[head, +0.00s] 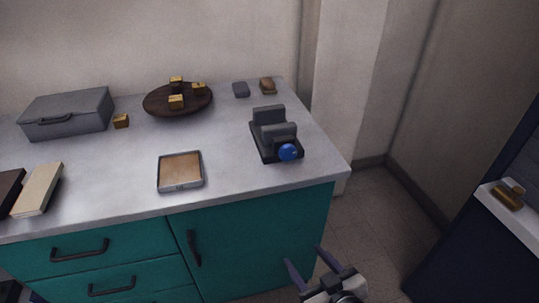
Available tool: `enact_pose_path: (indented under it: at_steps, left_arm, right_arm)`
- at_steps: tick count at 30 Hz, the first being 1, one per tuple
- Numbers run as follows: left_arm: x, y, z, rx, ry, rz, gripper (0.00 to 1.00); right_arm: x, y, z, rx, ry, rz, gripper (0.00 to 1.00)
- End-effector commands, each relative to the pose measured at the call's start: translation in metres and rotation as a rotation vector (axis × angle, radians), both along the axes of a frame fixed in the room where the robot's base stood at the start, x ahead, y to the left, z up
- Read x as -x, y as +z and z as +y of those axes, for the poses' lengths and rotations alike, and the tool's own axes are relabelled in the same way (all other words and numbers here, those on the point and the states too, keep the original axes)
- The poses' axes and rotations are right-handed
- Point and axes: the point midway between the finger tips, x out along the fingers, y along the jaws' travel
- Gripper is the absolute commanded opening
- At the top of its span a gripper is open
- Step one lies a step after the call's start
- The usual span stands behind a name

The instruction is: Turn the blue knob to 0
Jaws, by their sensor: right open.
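The blue knob (287,152) is a small round ball-like knob on the front of a dark grey device (262,141) that stands near the right end of the grey counter. Its markings are too small to read, so I cannot tell its setting. My right gripper (304,258) is at the bottom of the head view, in front of the cabinet and below the counter top. Its two fingers are spread apart with nothing between them. It is well apart from the knob. My left gripper is not in view.
The grey counter (120,172) also holds a shallow square tray (181,188), a round dark wooden board (155,105) with gold cubes, a grey case (68,114) and books (38,190). Teal drawers with handles are below. A dark blue unit (460,250) stands at right.

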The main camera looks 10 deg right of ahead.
Motion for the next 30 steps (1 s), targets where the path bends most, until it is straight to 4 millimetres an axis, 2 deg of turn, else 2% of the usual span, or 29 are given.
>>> enact_pose_path:
  at_steps: [1, 3, 6, 9, 14, 24, 30]
  left_arm:
    - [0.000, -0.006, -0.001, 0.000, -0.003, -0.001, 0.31]
    - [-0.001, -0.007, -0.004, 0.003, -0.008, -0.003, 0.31]
    - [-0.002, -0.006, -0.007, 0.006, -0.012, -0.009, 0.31]
    - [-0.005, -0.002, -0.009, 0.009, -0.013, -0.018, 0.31]
    - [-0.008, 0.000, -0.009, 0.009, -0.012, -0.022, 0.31]
    - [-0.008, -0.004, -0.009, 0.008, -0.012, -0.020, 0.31]
    - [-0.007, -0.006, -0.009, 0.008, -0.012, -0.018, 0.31]
  right_arm:
    - [-0.034, 0.031, -0.003, 0.024, -0.014, -0.112, 0.56]
    - [-0.067, 0.073, -0.008, 0.060, -0.029, -0.239, 0.56]
    - [-0.096, 0.119, -0.011, 0.098, -0.045, -0.371, 0.56]
    - [-0.110, 0.144, -0.012, 0.120, -0.052, -0.436, 0.56]
    - [-0.130, 0.150, -0.012, 0.127, -0.053, -0.451, 0.56]
    - [-0.191, 0.149, -0.010, 0.125, -0.053, -0.447, 0.56]
    - [-0.209, 0.148, -0.009, 0.124, -0.053, -0.445, 0.56]
